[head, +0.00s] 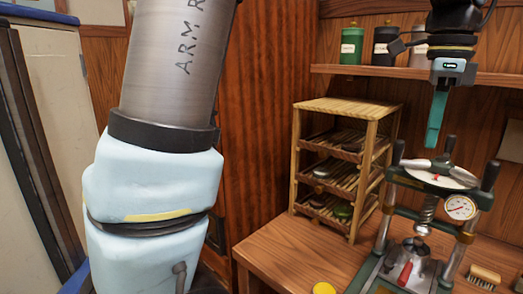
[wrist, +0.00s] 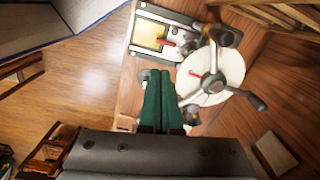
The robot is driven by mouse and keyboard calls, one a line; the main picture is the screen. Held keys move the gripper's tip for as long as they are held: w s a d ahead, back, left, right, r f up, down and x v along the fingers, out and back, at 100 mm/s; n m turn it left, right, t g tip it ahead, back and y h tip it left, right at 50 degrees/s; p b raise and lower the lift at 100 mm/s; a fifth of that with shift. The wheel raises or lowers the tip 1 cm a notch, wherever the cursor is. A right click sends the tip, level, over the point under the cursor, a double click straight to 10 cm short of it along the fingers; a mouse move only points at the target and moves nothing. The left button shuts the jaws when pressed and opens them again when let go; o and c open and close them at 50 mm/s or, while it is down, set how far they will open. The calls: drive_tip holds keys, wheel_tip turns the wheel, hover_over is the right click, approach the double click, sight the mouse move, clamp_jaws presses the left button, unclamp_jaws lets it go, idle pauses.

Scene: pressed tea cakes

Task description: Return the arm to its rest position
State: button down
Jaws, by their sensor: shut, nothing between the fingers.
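My gripper (head: 436,118) hangs pointing down at the upper right of the head view, above the press and in front of the wall shelf. Its green fingers are shut together with nothing between them. In the wrist view the gripper (wrist: 165,68) also shows shut, with the fingertips toward the press. Part of my arm, a grey cylinder and pale blue joint, fills the left of the head view.
A screw press (head: 437,180) with a gauge (head: 460,207) stands on the wooden counter (head: 290,258) below my gripper. A slatted rack (head: 347,106) holding several round cakes stands to its left. Canisters (head: 352,46) stand on the shelf (head: 400,72). A brush (head: 484,275) lies at right.

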drive_tip(key=w+a+f+n, duration=0.5)
drive_tip(key=a+f+n, duration=0.2)
drive_tip(key=a, duration=0.3)
drive_tip(key=w+a+f+n, duration=0.6)
drive_tip(key=a+f, duration=0.1)
drive_tip(key=a, duration=0.3)
drive_tip(key=s+a+f+n, duration=0.2)
drive_tip(key=a+f+n, duration=0.2)
drive_tip(key=a, duration=0.4)
drive_tip(key=s+a+f+n+t, duration=0.1)
drive_tip(key=s+a+f+n, duration=0.1)
drive_tip(key=a+f+n, duration=0.2)
drive_tip(key=a+n, duration=0.2)
drive_tip(key=a, duration=0.2)
drive_tip(key=shift+f+b, duration=0.3)
drive_tip(key=shift+b, duration=0.05)
drive_tip(key=c, duration=1.5)
unclamp_jaws()
